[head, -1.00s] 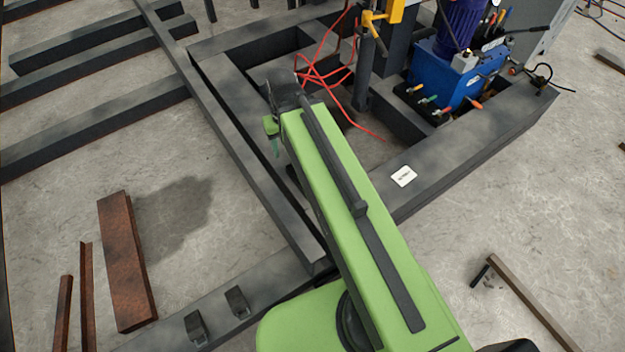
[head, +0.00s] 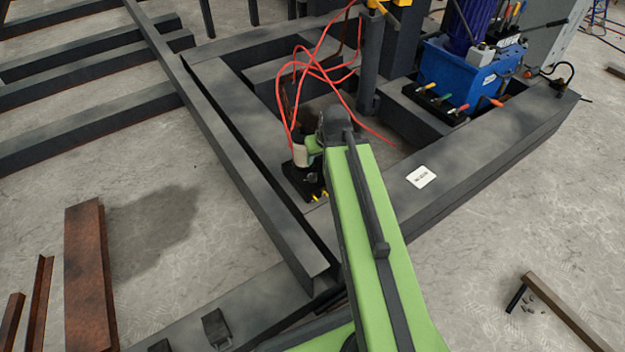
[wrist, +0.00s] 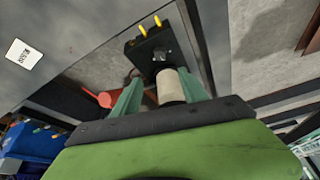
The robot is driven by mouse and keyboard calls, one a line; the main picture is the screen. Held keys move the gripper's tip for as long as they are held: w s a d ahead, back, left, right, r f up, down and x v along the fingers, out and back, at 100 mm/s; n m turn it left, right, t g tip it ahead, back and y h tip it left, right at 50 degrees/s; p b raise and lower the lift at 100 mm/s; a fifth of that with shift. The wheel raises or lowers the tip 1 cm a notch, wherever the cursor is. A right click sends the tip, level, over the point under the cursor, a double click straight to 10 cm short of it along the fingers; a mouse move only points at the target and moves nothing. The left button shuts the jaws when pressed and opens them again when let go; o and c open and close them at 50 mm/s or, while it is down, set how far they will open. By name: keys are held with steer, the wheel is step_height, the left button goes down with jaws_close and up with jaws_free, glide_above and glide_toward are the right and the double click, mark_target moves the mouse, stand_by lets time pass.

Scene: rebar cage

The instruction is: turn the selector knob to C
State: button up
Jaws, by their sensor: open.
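A black block (wrist: 158,50) with two yellow-tipped pins (wrist: 150,25) and a small grey fitting (wrist: 162,57) lies beyond my gripper (wrist: 163,84) in the wrist view. A cream cylinder (wrist: 170,88) shows between the two green fingers, which are apart. I cannot tell whether they touch it. In the head view the black block (head: 302,182) and the cylinder (head: 300,155) show just left of my arm's end, inside the dark steel frame. I cannot tell which part is the selector knob, and no letter C is readable.
A blue hydraulic unit (head: 462,75) with coloured handles stands at the back right. Red hoses (head: 325,70) loop behind my arm's end. Dark steel beams (head: 260,190) surround the work area. A white label (head: 421,177) lies on the right beam. Rusty steel pieces (head: 88,280) lie at left.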

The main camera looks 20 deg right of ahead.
mark_target(313, 176)
steer(key=b+x, duration=1.5)
steer(key=x, duration=0.2)
steer(key=shift+f, duration=0.15)
